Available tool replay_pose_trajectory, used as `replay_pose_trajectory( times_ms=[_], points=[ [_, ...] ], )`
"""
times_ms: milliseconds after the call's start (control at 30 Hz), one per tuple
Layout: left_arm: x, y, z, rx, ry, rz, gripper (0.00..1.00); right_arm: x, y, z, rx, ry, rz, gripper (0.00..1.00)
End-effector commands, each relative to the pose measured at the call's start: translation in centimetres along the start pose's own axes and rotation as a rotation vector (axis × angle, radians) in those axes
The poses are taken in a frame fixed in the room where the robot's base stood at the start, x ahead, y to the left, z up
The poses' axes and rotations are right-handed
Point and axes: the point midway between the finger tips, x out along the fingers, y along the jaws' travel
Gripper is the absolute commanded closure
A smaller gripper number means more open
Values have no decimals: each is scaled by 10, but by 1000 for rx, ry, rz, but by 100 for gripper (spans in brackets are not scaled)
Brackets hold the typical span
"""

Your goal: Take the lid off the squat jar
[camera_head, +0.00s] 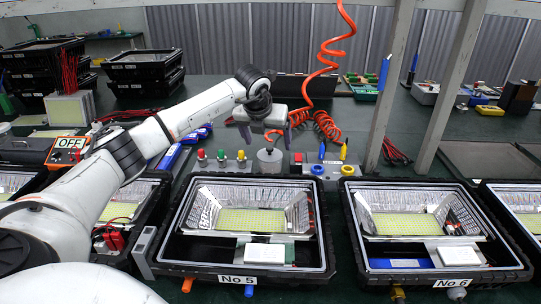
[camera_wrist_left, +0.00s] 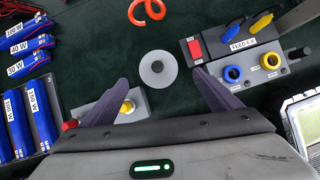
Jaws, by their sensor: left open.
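The squat jar (camera_head: 270,163) is a small grey round pot on the bench behind the No 5 housing. Its lid (camera_head: 269,151) appears to sit on top with a small knob. My left gripper (camera_head: 268,138) is open and empty, pointing down above the jar. In the left wrist view its two fingers (camera_wrist_left: 160,80) stand apart on either side of the lid, with clear space around it. My right gripper is not in view.
An orange coiled hose (camera_head: 325,125) hangs behind. The No 5 housing (camera_head: 180,235) fills the near side.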

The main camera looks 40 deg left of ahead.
Motion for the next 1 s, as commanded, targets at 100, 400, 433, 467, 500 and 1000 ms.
replay_pose_trajectory(
  times_ms=[100, 400, 433, 467, 500, 1000],
  points=[
    [8, 0, 0, 1, 1, 0, 16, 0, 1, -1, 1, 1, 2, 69],
    [50, 4, 0, 0, 2, 0, 16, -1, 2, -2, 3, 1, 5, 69],
    [52, 4, 0, 0, 1, 0, 16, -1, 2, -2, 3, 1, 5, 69],
    [54, 4, 0, 1, 0, 0, 16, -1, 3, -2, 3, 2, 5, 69],
    [56, 4, 1, 2, 0, 0, 16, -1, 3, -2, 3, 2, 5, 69],
    [56, 4, 1, 1, -1, 0, 59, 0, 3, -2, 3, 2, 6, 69]
  ],
)
